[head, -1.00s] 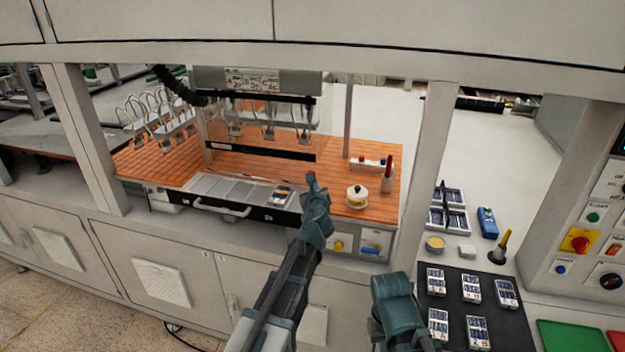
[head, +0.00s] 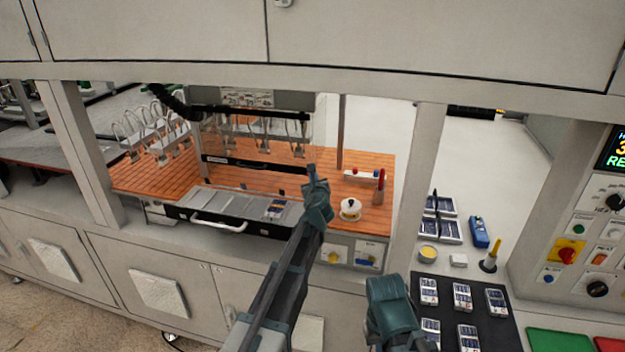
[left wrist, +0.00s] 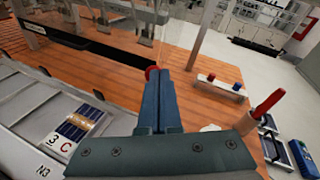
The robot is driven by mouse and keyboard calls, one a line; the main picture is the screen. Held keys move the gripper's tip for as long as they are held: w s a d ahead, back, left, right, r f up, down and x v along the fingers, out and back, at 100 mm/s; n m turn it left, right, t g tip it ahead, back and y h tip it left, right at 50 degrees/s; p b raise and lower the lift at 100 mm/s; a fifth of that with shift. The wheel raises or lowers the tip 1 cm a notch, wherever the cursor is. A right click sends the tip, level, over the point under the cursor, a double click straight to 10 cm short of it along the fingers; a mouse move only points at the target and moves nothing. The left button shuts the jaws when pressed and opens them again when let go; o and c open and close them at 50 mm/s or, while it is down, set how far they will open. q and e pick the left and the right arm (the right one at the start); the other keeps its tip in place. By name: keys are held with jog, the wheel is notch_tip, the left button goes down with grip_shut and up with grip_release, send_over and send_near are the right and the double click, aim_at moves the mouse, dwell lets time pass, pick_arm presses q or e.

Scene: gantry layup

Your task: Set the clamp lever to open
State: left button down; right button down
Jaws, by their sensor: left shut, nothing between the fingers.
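My left gripper (head: 312,172) reaches over the orange board in the head view. Its fingers (left wrist: 163,80) are together and hold nothing. A red ball-shaped knob (left wrist: 152,72) shows at the fingertips in the left wrist view, partly hidden behind them. It may be the end of the clamp lever; the rest of it is hidden, so its setting cannot be read. Contact between fingers and knob cannot be told. In the head view my gripper covers that spot. A teal part of my right arm (head: 388,305) shows at the lower middle; its fingertips are not clear.
Right of my left gripper are a white pot (head: 350,209), an upright red-handled tool (head: 380,188) and a small rack (head: 368,175). A tray (head: 185,213) with a card pack (head: 275,208) lies left. A frame post (head: 418,170) stands at right.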

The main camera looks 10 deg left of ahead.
pick_arm(q)
jog(key=shift+w+r, duration=0.1)
jog(key=shift+w, duration=0.05)
jog(key=shift+r, duration=0.1)
dwell(0.5)
jog(key=s+d+r+p, duration=0.3)
jog(key=s+r+p, duration=0.4)
jog(key=s+d+f+n+g+b, duration=0.2)
jog(key=s+f+n+g+b, duration=0.3)
jog(key=s+f+n, duration=0.55)
jog(key=s+d+f+n+g+b, duration=0.25)
jog(key=s+f+n+b, duration=0.4)
jog(key=f, duration=0.75)
jog(key=s+d+f+n+g+h+b, duration=0.1)
jog(key=s+d+f+n+g+b, duration=0.1)
jog(key=s, duration=0.5)
jog(key=s+d+f+n+g+h+b, duration=0.1)
jog(key=s+d+f+n+g+b, duration=0.1)
jog(key=s+f, duration=0.4)
jog(key=s+d+f+n+g+h+b, duration=0.1)
jog(key=s+d+f+n+g+b, duration=0.1)
jog(key=s, duration=0.5)
notch_tip(320, 180, down, 2)
jog(key=d+n+g, duration=0.1)
jog(key=n+g, duration=0.1)
jog(key=shift+s+f+n+b, duration=0.2)
jog(key=shift+s+n+b, duration=0.1)
jog(key=shift+n+b, duration=0.1)
